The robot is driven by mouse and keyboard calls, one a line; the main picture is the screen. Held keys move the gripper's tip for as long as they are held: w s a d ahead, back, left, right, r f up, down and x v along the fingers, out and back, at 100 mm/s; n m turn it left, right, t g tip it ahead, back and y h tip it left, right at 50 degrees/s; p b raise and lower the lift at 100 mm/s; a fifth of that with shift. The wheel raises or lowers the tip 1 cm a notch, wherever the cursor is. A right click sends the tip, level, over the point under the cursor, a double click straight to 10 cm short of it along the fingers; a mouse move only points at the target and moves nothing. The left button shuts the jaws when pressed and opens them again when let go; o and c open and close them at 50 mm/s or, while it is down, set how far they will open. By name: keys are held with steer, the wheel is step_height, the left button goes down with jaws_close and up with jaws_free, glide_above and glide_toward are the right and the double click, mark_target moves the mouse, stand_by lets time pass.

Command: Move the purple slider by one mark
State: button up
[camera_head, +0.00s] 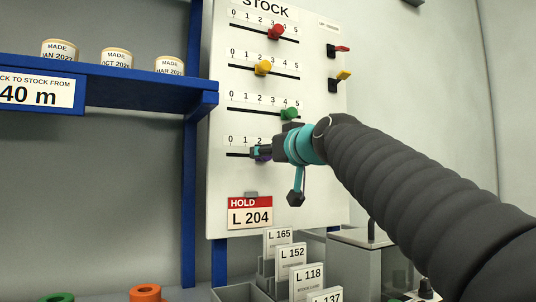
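The purple slider (265,158) is on the lowest scale of the white STOCK board (225,197), close to the mark labelled 2. Only a little purple shows; my gripper covers most of it. The lowest track (237,155) shows to the left with labels 0, 1 and 2; the higher labels are hidden behind my gripper and arm. My gripper (258,152) is at the slider, pointing left along the board. Its fingers are too small and overlapped to tell whether they are closed on the slider.
Above are a red slider (277,32) near 3, a yellow slider (263,67) near 2 and a green slider (289,114) near 4, close above my wrist. A HOLD card (250,213) hangs below. Label cards (290,255) stand at the bottom. A blue shelf (150,92) is left.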

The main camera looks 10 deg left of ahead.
steer(key=v, duration=1.1)
steer(key=shift+w, duration=0.1)
